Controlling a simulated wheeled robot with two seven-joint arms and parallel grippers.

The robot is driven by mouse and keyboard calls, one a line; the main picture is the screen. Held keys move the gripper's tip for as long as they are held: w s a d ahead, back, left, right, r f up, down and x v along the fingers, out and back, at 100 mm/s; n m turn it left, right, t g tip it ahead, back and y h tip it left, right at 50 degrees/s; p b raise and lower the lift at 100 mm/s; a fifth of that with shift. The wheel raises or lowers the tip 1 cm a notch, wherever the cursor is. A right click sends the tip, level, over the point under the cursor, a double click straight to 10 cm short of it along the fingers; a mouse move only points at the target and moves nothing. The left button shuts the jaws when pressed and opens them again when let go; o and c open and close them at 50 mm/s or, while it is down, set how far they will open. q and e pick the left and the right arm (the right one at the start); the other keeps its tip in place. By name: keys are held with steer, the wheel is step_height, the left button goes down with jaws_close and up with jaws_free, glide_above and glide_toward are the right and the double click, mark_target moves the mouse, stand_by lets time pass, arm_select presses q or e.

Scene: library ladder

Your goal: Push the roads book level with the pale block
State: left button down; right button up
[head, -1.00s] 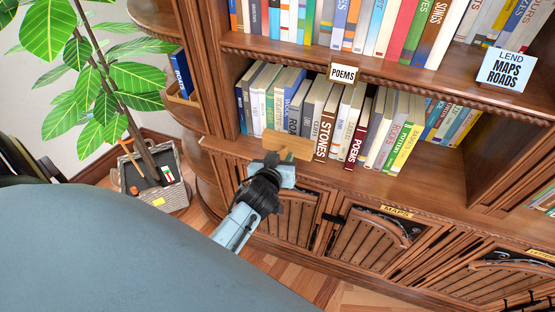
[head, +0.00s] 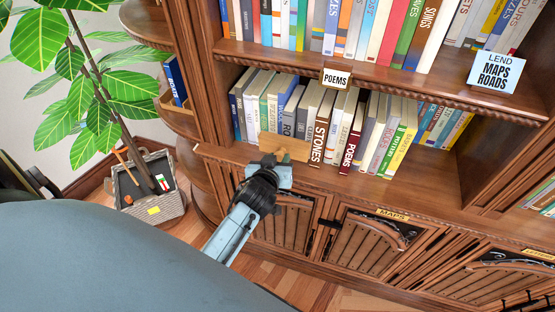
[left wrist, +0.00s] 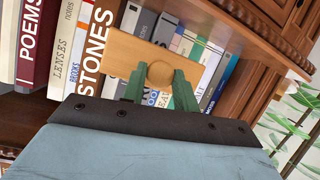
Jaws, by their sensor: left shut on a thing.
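The pale block (head: 285,147) is a tan wooden board with a round knob. It stands upright before the lower-shelf books, and also shows in the left wrist view (left wrist: 120,47). My left gripper (head: 272,163) is shut on its knob; the green fingers (left wrist: 160,82) sit on either side of it. The roads book (head: 301,118) has a pale spine with dark letters in the head view, just behind the block, which hides its lower part. I cannot tell whether block and spine touch, nor pick out the roads book in the left wrist view. My right gripper is not in view.
The brown Stones book (head: 319,137) stands just right of the block, with the dark red Poems book (head: 350,150) further right. A Poems sign (head: 336,78) hangs on the shelf edge above. A potted plant's basket (head: 152,190) stands on the floor at left.

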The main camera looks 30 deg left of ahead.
mark_target(280, 153)
arm_select(q)
steer(key=shift+w+a+b, duration=0.2)
steer(key=shift+w+a, duration=0.05)
steer(key=shift+w, duration=0.65)
steer(key=shift+w+a+b, duration=0.15)
steer(key=shift+w+a, duration=0.05)
steer(key=shift+w, duration=0.7)
steer(key=shift+s, duration=0.15)
steer(key=shift+s+d+p, duration=0.2)
steer(key=shift+s+p, duration=0.2)
steer(key=shift+s, duration=0.2)
steer(key=s+p, duration=0.1)
steer(key=s, duration=0.1)
steer(key=s+d+p, duration=0.1)
steer(key=s, duration=0.2)
steer(key=shift+s+d, duration=0.1)
steer(key=shift+s, duration=0.1)
